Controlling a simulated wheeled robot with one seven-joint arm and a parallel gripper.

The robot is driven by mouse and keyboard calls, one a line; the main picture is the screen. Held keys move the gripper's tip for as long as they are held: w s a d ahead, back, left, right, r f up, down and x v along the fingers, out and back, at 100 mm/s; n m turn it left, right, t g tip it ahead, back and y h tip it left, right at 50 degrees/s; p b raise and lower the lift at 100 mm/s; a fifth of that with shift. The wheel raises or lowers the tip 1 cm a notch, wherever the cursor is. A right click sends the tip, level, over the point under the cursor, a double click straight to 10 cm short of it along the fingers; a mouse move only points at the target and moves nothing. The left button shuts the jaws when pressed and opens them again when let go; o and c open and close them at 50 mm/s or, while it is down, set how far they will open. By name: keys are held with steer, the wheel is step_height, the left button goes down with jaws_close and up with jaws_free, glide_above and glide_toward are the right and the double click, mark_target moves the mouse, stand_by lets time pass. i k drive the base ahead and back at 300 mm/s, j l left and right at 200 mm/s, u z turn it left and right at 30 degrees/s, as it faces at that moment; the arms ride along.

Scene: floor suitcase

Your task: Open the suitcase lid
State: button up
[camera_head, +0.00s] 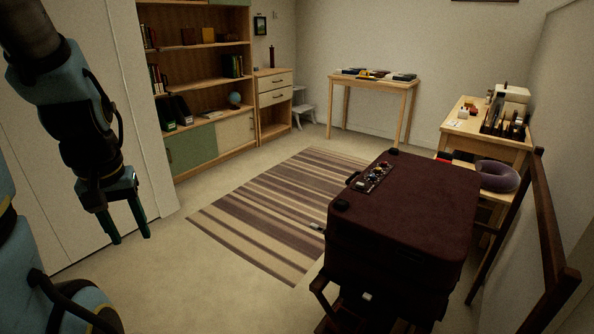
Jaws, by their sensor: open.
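A dark maroon suitcase (385,252) lies flat on a brown wooden stand or chair at the right front. Its lid (425,198) is shut. A handle and a small panel with dials or stickers (375,176) show at the lid's left edge. A small light latch or tag (317,226) sticks out at the left side. My gripper (127,238) hangs at the left, pointing down, with its two green fingers apart and nothing between them. It is well to the left of the suitcase and apart from it. The suitcase's far right side is hidden.
A striped rug (270,215) covers the floor between my gripper and the suitcase. A bookshelf (205,90) stands at the back left. A wooden table (375,82) stands at the back wall. A desk (485,135) and a purple neck pillow (497,176) are at the right. A wooden rail (548,230) stands right of the suitcase.

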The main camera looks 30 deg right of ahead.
mark_target(414, 222)
steer(key=i+u, duration=0.4)
steer(key=i, duration=0.25)
steer(key=i+z, duration=0.3)
steer(key=i, duration=0.2)
steer(key=i+z, duration=0.3)
steer(key=i, duration=0.25)
steer(key=i+j+z, duration=0.35)
steer(key=i, duration=0.15)
steer(key=i+l+z, duration=0.1)
steer(key=i+z, duration=0.25)
steer(key=i, duration=0.85)
